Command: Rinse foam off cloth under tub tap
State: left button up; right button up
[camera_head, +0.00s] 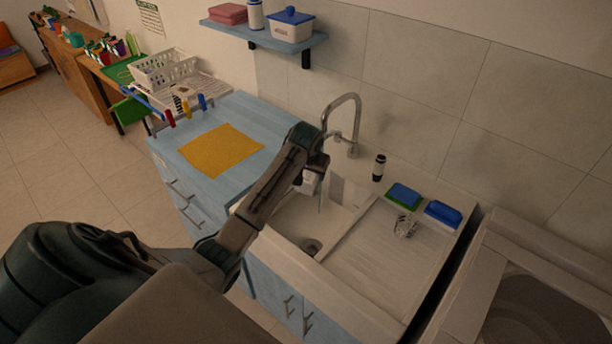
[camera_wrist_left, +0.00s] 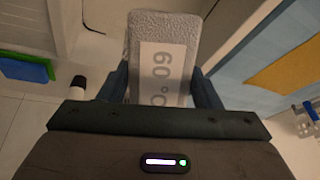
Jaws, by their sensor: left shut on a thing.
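My left gripper (camera_head: 312,183) is over the sink tub (camera_head: 290,225), close to the curved metal tap (camera_head: 343,98). It is shut on a pale grey, rough-surfaced cloth-like piece (camera_wrist_left: 160,30) with a light label reading "60 °C". In the wrist view the piece sits between the two dark fingers. In the head view only a small pale part of it shows below the gripper. I cannot tell whether foam is on it or whether water runs. A yellow cloth (camera_head: 220,150) lies flat on the blue counter left of the tub. My right gripper is not in view.
A black-and-white bottle (camera_head: 379,168) stands behind the ribbed drainboard (camera_head: 375,255). Two sponges with blue tops (camera_head: 404,195) (camera_head: 443,213) and a clear glass (camera_head: 405,226) are at its right back. A white dish rack (camera_head: 165,70) stands left; a shelf (camera_head: 262,35) hangs above.

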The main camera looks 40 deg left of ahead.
pick_arm(q)
jog(key=w, duration=0.3)
jog(key=w+a+f+b, duration=0.1)
jog(key=w, duration=0.1)
jog(key=shift+f, duration=0.1)
jog(key=shift+w+a+f+b, duration=0.15)
jog(key=shift+w+b, duration=0.2)
jog(key=shift+w, duration=0.65)
jog(key=shift+d, duration=0.2)
jog(key=shift+d+p, duration=0.15)
jog(key=shift+p, duration=0.2)
jog(key=shift+w+d, duration=0.1)
jog(key=shift+d, duration=0.2)
jog(key=shift+a, duration=0.15)
jog(key=shift+a+p, duration=0.5)
